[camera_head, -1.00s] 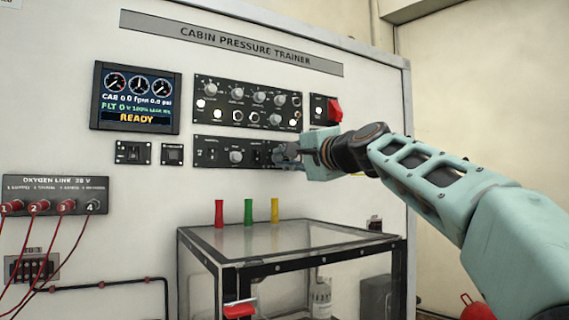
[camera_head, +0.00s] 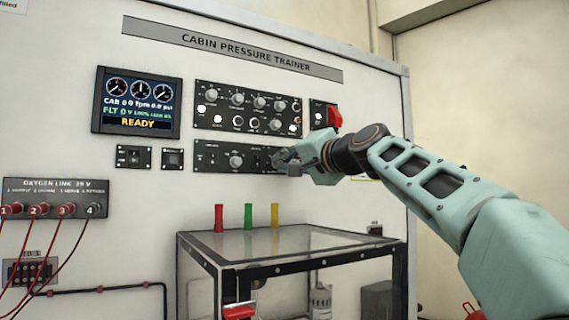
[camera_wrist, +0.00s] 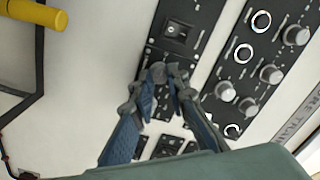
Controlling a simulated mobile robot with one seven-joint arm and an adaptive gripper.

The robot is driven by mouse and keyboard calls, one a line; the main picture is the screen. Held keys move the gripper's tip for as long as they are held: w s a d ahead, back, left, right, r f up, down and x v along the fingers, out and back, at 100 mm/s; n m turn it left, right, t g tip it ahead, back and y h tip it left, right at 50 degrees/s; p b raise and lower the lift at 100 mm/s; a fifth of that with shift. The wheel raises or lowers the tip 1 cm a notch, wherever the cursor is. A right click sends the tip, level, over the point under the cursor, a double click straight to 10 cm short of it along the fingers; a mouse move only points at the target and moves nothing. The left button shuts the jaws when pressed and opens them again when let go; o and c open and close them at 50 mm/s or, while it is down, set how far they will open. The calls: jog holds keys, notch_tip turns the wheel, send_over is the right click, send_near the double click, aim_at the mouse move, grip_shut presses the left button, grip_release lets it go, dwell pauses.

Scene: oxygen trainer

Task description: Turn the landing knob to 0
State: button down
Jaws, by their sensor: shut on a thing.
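The landing knob (camera_wrist: 157,72) shows in the wrist view as a small grey rounded knob on a dark panel, partly covered by my fingers. Its label and pointer cannot be read. My gripper (camera_wrist: 166,74) is shut on this knob. In the head view my gripper (camera_head: 281,160) is at the right end of the lower dark panel (camera_head: 214,168), and the gripped knob is hidden there. A rocker switch (camera_wrist: 180,30) sits just beyond the fingertips, and another grey knob (camera_head: 236,162) stands farther left on the same panel.
The upper panel (camera_head: 248,90), with several knobs and jacks, is just above my gripper. A red guarded switch (camera_head: 334,117) is at upper right. The display (camera_head: 137,102) reads READY. Red, green and yellow pegs (camera_head: 275,215) stand below, by the glass-topped table (camera_head: 300,240).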

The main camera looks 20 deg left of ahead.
jog(key=c, duration=1.9)
grip_release()
jog(key=v, duration=1.2)
